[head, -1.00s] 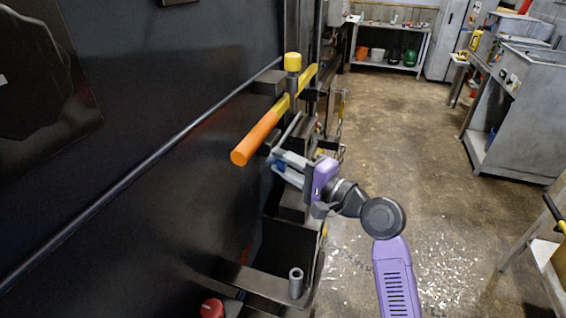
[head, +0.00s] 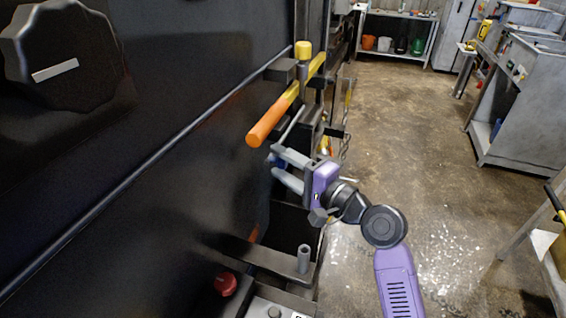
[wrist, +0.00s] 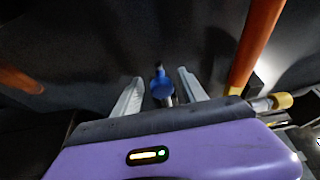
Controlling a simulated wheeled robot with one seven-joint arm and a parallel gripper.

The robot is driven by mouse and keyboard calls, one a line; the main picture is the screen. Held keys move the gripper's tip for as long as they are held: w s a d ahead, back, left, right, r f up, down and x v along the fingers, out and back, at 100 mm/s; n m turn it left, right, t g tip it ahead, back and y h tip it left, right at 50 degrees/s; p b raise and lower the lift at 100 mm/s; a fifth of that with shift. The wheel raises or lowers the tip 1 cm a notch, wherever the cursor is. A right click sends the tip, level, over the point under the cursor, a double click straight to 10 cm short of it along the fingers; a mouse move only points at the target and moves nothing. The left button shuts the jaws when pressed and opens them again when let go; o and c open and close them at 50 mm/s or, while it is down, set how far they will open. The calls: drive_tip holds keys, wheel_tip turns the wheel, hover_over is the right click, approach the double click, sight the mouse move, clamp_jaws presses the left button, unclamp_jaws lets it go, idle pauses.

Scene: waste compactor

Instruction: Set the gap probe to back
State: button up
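A small blue part with a rounded head and a short dark tip, seemingly the gap probe (wrist: 162,84), sits at the dark machine face. It lies between the two grey fingers of my gripper (wrist: 160,76) in the wrist view, with a gap on both sides. In the head view only a bit of blue (head: 271,160) shows beside the fingertips of my gripper (head: 277,162). My gripper is open, pointing left at the machine. I cannot tell which position the probe is set to.
An orange and yellow lever (head: 270,124) slants just above my gripper; its orange bar (wrist: 258,42) is close on the right in the wrist view. A dark ledge with a metal post (head: 303,259) and a red knob (head: 226,284) lie below.

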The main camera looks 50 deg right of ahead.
drive_tip(key=s+b, duration=0.2)
drive_tip(key=s, duration=0.4)
drive_tip(key=shift+s+a, duration=0.1)
drive_tip(key=shift+s, duration=0.8)
